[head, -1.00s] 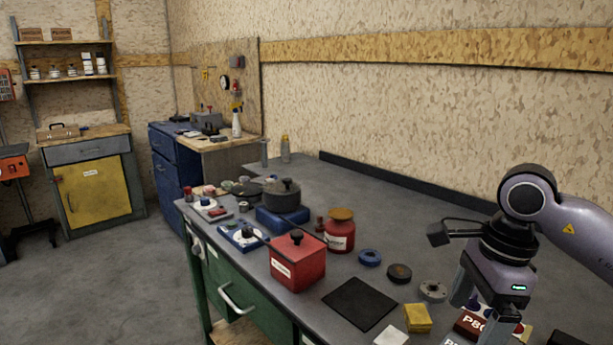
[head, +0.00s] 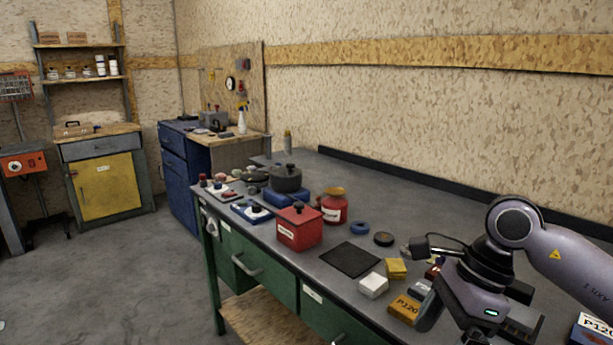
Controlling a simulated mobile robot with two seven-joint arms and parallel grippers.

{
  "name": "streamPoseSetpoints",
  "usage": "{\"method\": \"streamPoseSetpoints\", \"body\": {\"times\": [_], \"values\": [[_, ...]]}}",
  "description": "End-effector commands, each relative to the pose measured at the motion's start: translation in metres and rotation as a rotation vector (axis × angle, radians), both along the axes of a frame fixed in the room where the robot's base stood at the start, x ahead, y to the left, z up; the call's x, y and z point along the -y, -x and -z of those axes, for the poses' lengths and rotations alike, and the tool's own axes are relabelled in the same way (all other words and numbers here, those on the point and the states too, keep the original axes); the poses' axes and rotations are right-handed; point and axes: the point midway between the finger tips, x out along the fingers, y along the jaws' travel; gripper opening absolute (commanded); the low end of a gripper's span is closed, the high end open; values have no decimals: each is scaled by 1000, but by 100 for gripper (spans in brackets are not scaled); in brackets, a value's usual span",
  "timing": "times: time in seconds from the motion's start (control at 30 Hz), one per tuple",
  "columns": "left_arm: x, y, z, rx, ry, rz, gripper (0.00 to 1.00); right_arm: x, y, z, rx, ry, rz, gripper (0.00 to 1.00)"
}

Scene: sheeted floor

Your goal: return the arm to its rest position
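My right arm comes in from the right edge, and its gripper (head: 470,308) hangs over the near right part of the grey bench (head: 400,205). The hand points down, and its lower end is close to the bottom edge of the picture. The fingertips do not show clearly, so I cannot tell whether they are apart or hold anything. The hand hides part of the small items beneath it. My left arm and gripper are not in view.
A black mat (head: 349,260), red box (head: 299,229) and red jar (head: 334,207) stand farther left. The bench's back right is clear.

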Motion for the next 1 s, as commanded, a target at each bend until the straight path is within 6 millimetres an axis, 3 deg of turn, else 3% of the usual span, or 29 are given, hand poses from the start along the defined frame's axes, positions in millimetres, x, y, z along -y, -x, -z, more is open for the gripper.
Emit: {"method": "streamPoseSetpoints", "body": {"times": [0.13, 0.3, 0.5, 0.63, 0.77, 0.87, 1.0], "values": [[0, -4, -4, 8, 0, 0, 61, -59, 25, 15, -137, -285, 27, 91], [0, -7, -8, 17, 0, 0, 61, -119, 52, 8, -360, -658, 140, 91], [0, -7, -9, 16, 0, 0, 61, -155, 58, -18, -690, -1080, 398, 91], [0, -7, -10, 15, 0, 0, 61, -153, 45, -27, -926, -1320, 628, 91], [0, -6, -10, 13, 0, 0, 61, -135, 25, -19, -1171, -1525, 903, 91], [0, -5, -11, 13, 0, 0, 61, -113, 10, 4, -1365, -1654, 1147, 91], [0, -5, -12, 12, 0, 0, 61, -75, 1, 57, -1629, -1788, 1532, 91]]}}
